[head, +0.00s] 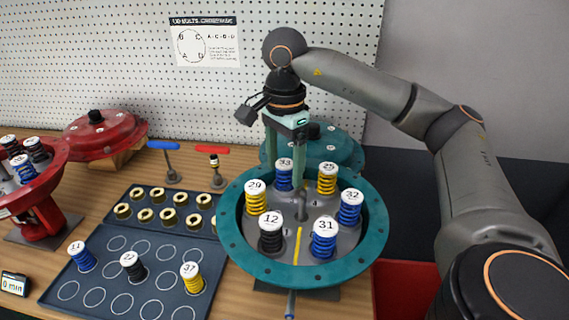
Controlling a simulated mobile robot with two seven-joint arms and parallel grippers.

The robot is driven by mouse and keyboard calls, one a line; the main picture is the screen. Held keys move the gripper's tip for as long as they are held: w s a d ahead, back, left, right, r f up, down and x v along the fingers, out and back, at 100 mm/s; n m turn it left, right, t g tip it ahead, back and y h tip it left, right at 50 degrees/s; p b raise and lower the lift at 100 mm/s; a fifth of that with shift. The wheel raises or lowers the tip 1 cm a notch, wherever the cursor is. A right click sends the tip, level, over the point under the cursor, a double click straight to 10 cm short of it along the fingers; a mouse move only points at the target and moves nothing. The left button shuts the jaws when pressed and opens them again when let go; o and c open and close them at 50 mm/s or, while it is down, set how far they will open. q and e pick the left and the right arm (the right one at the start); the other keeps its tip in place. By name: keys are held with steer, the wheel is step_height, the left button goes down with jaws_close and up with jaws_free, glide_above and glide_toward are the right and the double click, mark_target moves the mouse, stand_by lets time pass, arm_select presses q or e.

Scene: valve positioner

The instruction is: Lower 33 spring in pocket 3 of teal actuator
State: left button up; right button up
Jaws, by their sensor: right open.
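The blue spring 33 (284,179) stands upright at the back of the teal actuator (231,226), its white numbered cap on top. My right gripper (285,160) is open, pointing down over spring 33, with its fingers around or just behind the cap; I cannot tell if they touch it. Yellow spring 29 (256,202), black spring 12 (271,240), blue spring 31 (323,244), blue spring 32 (349,213) and yellow spring 25 (327,184) stand around the grey stem (301,206). The number of the pocket under spring 33 is hidden. My left gripper is out of view.
A dark tray (205,290) holds loose blue, black and yellow (192,280) springs; another tray (118,199) holds brass rings. Handled tools in blue (163,146) and red (212,150) stand behind. A teal cover (340,149) lies behind the actuator. A red actuator (45,228) is at left.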

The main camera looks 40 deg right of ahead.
steer(key=shift+r, duration=0.3)
step_height(320, 180, up, 12)
steer(key=p, duration=0.5)
steer(key=shift+p, duration=0.35)
